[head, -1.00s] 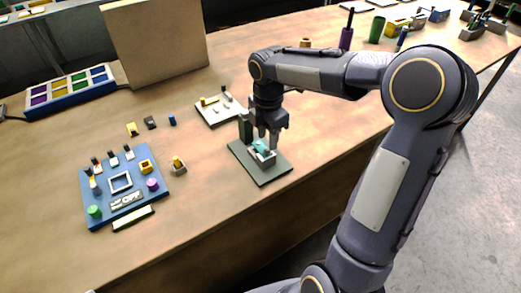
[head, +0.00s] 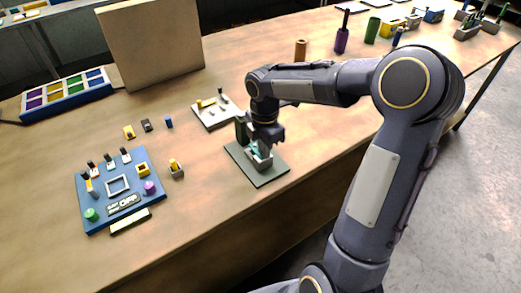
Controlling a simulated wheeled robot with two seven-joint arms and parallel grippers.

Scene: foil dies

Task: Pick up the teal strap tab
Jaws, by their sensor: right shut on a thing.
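The teal strap tab (head: 255,148) sits at a small grey block (head: 262,162) on a dark green-grey plate (head: 272,178). A dark green post (head: 240,128) stands on the same plate, just left of the gripper. My right gripper (head: 259,150) points down over the plate and is shut on the teal strap tab, low at the block. The fingers hide much of the tab, and I cannot tell whether it is clear of the block. My left gripper is not in view.
A blue board (head: 133,209) with several parts lies at the left. A small grey block with a yellow piece (head: 176,170) stands between it and the plate. A white tray (head: 213,122) lies behind the plate. A tall brown panel (head: 150,45) stands at the back.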

